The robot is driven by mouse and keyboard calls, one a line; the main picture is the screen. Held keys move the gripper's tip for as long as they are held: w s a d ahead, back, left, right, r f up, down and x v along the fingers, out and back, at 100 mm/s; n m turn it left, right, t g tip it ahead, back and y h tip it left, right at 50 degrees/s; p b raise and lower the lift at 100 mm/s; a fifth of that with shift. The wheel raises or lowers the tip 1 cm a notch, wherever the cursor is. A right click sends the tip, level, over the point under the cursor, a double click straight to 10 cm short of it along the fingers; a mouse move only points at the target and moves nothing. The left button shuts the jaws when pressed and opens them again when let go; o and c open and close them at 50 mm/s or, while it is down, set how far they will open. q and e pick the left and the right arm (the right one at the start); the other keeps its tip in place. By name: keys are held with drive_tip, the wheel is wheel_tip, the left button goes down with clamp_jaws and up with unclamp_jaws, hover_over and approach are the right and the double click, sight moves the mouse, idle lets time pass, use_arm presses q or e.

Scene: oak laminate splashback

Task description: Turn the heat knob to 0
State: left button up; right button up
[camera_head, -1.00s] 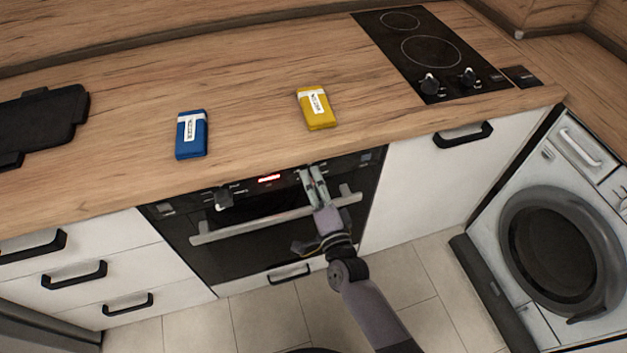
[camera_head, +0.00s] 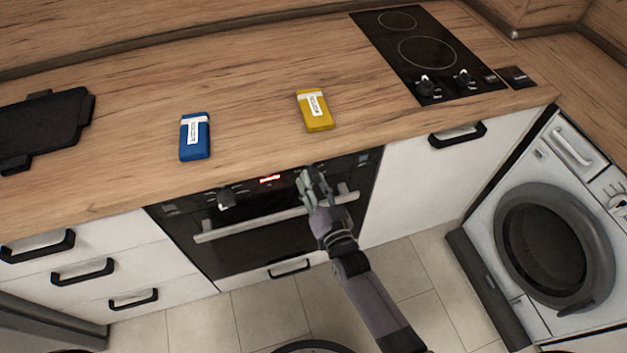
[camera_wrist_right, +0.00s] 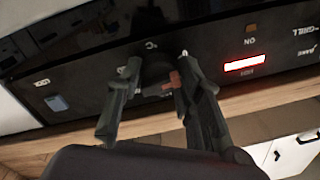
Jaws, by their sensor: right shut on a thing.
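The oven (camera_head: 275,229) is built in under the counter, with a black control panel and a red lit display (camera_head: 270,179). My right gripper (camera_head: 311,178) is at the panel right of the display and covers the knob there in the head view. In the right wrist view, the heat knob (camera_wrist_right: 157,68) is dark, sits below a "°C" mark, and lies between the fingers of my right gripper (camera_wrist_right: 155,84), which is shut on it. Its pointer and scale are too dark to read. My left gripper is not in view.
Another oven knob (camera_head: 226,198) is left of the display. The oven handle (camera_head: 264,222) runs just below the panel. A blue pack (camera_head: 195,137) and a yellow pack (camera_head: 315,111) lie on the counter (camera_head: 250,110). A black hob (camera_head: 425,55) is at right.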

drive_tip(key=shift+n+p, duration=0.35)
drive_tip(key=shift+n, duration=0.95)
drive_tip(key=shift+f, duration=0.1)
drive_tip(key=o, duration=1.2)
drive_tip(key=shift+c, duration=0.2)
drive_tip(key=shift+s+d, duration=0.1)
drive_tip(key=v, duration=1.2)
drive_tip(key=shift+r, duration=0.2)
